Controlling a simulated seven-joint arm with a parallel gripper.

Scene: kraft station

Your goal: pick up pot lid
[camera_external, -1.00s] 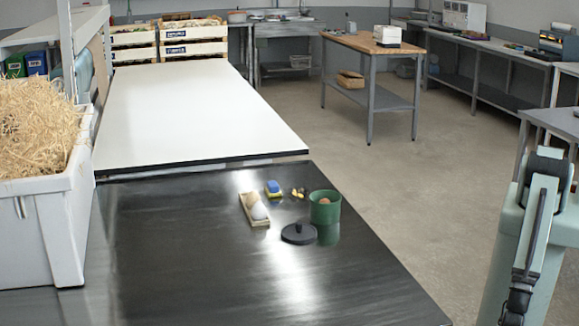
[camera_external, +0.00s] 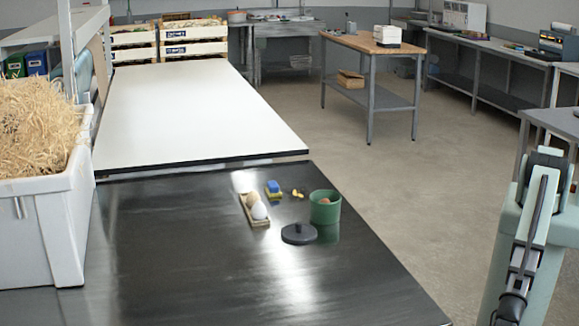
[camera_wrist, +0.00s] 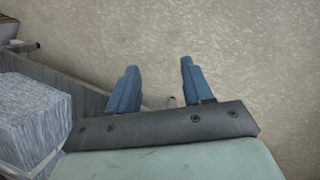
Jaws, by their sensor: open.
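The pot lid (camera_external: 299,234) is a dark round disc with a small knob on top. It lies flat on the black table, just in front of and left of the green pot (camera_external: 325,208). The pot stands upright and open, with something reddish inside. My gripper (camera_wrist: 158,84) shows in the wrist view with its two blue fingers apart and nothing between them, above the bare floor. In the external view my arm is at the far right, off the table and well away from the lid. The fingers are hard to make out there.
A wooden tray (camera_external: 254,211) with egg-like objects, a blue and yellow block (camera_external: 273,189) and small yellow pieces (camera_external: 298,193) lie near the pot. A white crate of straw (camera_external: 45,215) stands at the left. The front of the black table (camera_external: 190,280) is clear.

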